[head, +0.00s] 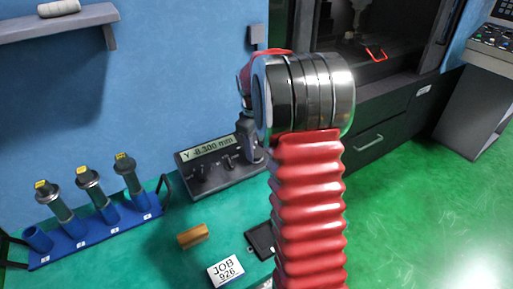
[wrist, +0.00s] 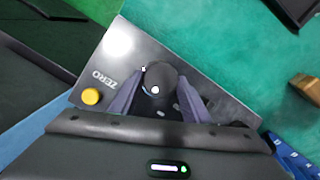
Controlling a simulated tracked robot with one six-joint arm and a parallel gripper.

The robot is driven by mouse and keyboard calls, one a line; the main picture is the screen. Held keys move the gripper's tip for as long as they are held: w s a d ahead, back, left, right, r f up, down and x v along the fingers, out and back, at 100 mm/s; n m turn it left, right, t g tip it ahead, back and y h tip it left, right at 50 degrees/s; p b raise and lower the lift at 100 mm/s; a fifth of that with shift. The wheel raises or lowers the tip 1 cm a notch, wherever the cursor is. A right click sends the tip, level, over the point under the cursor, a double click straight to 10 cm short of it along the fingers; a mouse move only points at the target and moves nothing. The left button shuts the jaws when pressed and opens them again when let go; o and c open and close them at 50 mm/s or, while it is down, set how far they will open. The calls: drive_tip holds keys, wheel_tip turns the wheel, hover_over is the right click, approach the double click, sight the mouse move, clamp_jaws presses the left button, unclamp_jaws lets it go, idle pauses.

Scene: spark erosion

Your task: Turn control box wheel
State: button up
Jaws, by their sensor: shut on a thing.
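A black round wheel (wrist: 158,76) with a white mark sits between the two fingers of my gripper (wrist: 156,98). The gripper is shut on the wheel, one finger on each side. In the head view my gripper (head: 247,142) is at the box's right end, and my arm hides part of that area.
A blue rack (head: 100,230) with several electrode holders stands at the left. A brass-coloured block (head: 193,236), a JOB 926 card (head: 226,271) and a dark flat piece (head: 261,240) lie in front of the box. A machine cabinet (head: 385,140) is behind right. Green floor is free at the right.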

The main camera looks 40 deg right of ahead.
drive_tip(key=shift+s+a+f, duration=0.1)
drive_tip(key=shift+s+f, duration=0.05)
drive_tip(key=shift+f, duration=0.25)
drive_tip(key=m, duration=0.2)
drive_tip(key=m+y, duration=0.1)
drive_tip(key=m, duration=0.1)
drive_tip(key=m+y, duration=0.1)
drive_tip(key=m, duration=0.1)
drive_tip(key=shift+d, duration=0.25)
drive_tip(key=m+y, duration=0.1)
drive_tip(key=m, duration=0.2)
drive_tip(key=m+t, duration=0.1)
drive_tip(key=m, duration=0.2)
drive_tip(key=shift+s+d+f+y, duration=0.1)
drive_tip(key=shift+s+d+y, duration=0.1)
drive_tip(key=shift+y, duration=0.2)
drive_tip(key=m+t, duration=0.1)
drive_tip(key=m, duration=0.3)
drive_tip(key=shift+s+t+y, duration=0.15)
drive_tip(key=shift+t+y, duration=0.25)
drive_tip(key=m, duration=0.2)
drive_tip(key=m+t, duration=0.1)
drive_tip(key=m, duration=0.1)
drive_tip(key=shift+s+t, duration=0.1)
drive_tip(key=shift+t, duration=0.2)
drive_tip(key=shift+f+m, duration=0.1)
drive_tip(key=shift+m, duration=0.2)
drive_tip(key=o, duration=1)
drive_tip(key=shift+o, duration=0.2)
